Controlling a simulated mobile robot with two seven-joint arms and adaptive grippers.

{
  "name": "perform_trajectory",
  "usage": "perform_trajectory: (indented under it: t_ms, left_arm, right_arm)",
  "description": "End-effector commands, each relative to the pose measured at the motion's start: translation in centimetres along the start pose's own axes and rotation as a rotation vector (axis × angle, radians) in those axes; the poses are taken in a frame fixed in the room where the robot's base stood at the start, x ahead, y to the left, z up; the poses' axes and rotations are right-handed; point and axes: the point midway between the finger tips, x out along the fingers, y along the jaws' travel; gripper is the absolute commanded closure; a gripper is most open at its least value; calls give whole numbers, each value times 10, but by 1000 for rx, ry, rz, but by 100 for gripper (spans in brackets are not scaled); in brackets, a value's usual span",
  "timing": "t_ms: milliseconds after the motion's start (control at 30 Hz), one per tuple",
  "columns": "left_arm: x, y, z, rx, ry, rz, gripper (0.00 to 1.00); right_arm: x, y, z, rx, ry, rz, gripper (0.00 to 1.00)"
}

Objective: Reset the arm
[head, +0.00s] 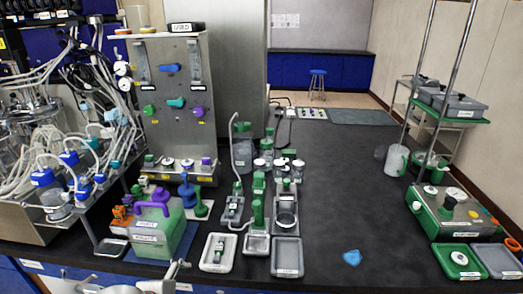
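Part of my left arm shows at the bottom edge of the head view, left of centre. Its grey metal end, which I take for my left gripper (176,272), is cut off by the frame, in front of the green container with a purple handle (158,222). I cannot tell whether its fingers are open or shut, and I see nothing held in it. My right arm and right gripper are not in view.
Tubed reactor vessels (50,170) crowd the left, beside a metal panel (175,100). Small trays (287,257) and green-capped items stand mid-bench. A blue piece (352,257) lies alone. A green device (452,212) stands right. The dark bench (355,180) is clear at centre right.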

Motion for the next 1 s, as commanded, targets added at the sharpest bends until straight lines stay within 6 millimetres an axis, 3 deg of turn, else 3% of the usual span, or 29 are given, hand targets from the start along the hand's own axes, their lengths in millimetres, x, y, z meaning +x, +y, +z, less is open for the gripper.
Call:
perform_trajectory:
  t_ms: [33,200,567,600,767,1000]
  left_arm:
    - [-3,14,13,-99,-34,-13,1]
    - [-22,44,70,-388,-183,-94,1]
    - [-80,104,170,-722,-471,-245,1]
    - [-80,108,174,-741,-477,-254,1]
    - [-37,119,149,-786,-348,-239,1]
    - [22,149,109,-905,-138,-215,1]
  right_arm:
    - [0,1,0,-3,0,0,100]
    - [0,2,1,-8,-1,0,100]
    - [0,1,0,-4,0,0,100]
    - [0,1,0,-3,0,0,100]
    - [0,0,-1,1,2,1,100]
    - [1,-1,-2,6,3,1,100]
